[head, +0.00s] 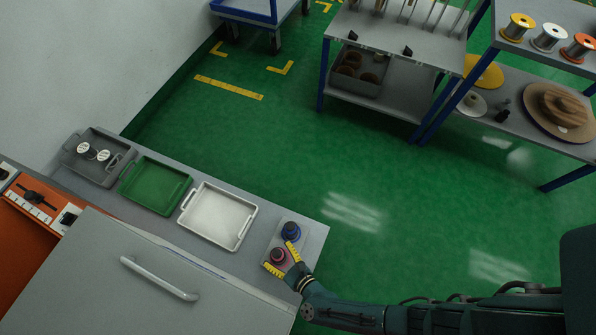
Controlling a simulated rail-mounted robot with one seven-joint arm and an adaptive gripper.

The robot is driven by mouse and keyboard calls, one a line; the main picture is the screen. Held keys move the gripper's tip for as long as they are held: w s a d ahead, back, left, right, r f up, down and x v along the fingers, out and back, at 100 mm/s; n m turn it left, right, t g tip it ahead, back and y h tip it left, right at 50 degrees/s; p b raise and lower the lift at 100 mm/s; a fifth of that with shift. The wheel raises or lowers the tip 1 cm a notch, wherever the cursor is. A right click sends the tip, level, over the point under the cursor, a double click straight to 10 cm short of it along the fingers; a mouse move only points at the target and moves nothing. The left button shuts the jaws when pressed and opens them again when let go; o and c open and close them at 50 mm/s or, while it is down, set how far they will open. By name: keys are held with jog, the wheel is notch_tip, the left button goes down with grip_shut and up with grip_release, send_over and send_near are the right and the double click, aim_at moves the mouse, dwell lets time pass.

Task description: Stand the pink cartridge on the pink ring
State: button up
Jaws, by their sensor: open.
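A light grey plate (270,245) lies at the right end of the grey counter. On it is a dark round piece with a pink band (277,256), and behind it a dark round piece with blue (291,229). From this height I cannot tell the pink cartridge from the pink ring, or whether one stands on the other. My gripper (283,257) is open, its yellow fingers on either side of the pink-banded piece. I cannot tell whether they touch it. The fingers and wrist hide part of the plate.
A white tray (244,241), a green tray (184,195) and a grey tray (72,159) stand left on the counter. The grey one holds two white-topped pieces (92,153); the others look empty. A closed lid with a handle (160,279) is in front. Shelves with spools stand across the floor.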

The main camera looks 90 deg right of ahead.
jog(key=p+v, duration=0.3)
jog(key=v, duration=0.9)
dwell(0.4)
